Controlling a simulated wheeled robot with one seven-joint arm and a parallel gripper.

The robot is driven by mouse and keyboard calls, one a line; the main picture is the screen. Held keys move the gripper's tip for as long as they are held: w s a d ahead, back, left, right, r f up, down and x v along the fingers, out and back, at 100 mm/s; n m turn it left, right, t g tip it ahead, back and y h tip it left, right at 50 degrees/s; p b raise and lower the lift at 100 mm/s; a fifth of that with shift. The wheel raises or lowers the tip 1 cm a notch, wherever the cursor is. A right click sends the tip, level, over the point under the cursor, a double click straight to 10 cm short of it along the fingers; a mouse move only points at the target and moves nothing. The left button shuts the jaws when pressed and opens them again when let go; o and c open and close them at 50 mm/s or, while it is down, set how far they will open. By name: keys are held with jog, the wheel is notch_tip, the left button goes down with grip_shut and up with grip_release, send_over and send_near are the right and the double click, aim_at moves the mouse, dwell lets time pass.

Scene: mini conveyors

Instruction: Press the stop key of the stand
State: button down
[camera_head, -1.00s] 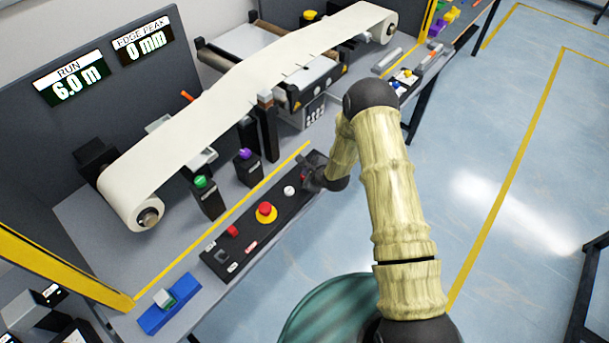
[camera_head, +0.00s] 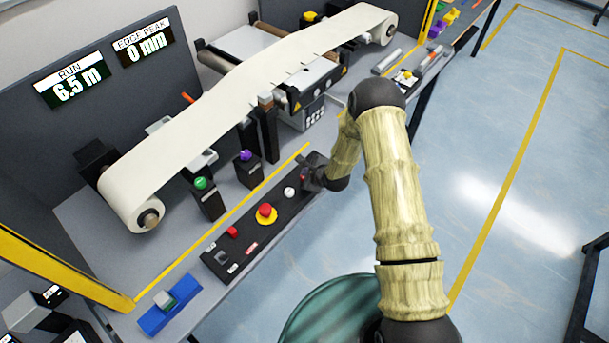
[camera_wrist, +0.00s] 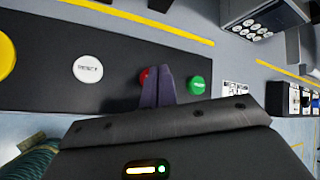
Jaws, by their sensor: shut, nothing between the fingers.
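The black key panel (camera_head: 246,232) lies along the front edge of the bench. In the wrist view it carries a white RESET key (camera_wrist: 88,69), a red key (camera_wrist: 144,74) and a green key (camera_wrist: 197,85). My gripper (camera_wrist: 159,70) is shut and empty. Its fingertips are over the right part of the red key and hide much of it, and the green key is just to their right. I cannot tell whether the tips touch the red key. In the head view my gripper (camera_head: 306,181) is at the panel's far right end.
A red mushroom button on a yellow base (camera_head: 266,211) and a smaller red key (camera_head: 232,231) sit farther left on the panel. Posts with a green knob (camera_head: 201,184) and a purple knob (camera_head: 246,157) stand behind it. The white web (camera_head: 200,125) runs above. The RUN display (camera_head: 77,84) reads 6.5 m.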

jog(key=shift+r, duration=0.25)
jog(key=shift+r+p, duration=1.55)
jog(key=shift+r, duration=0.95)
jog(key=shift+r, duration=0.1)
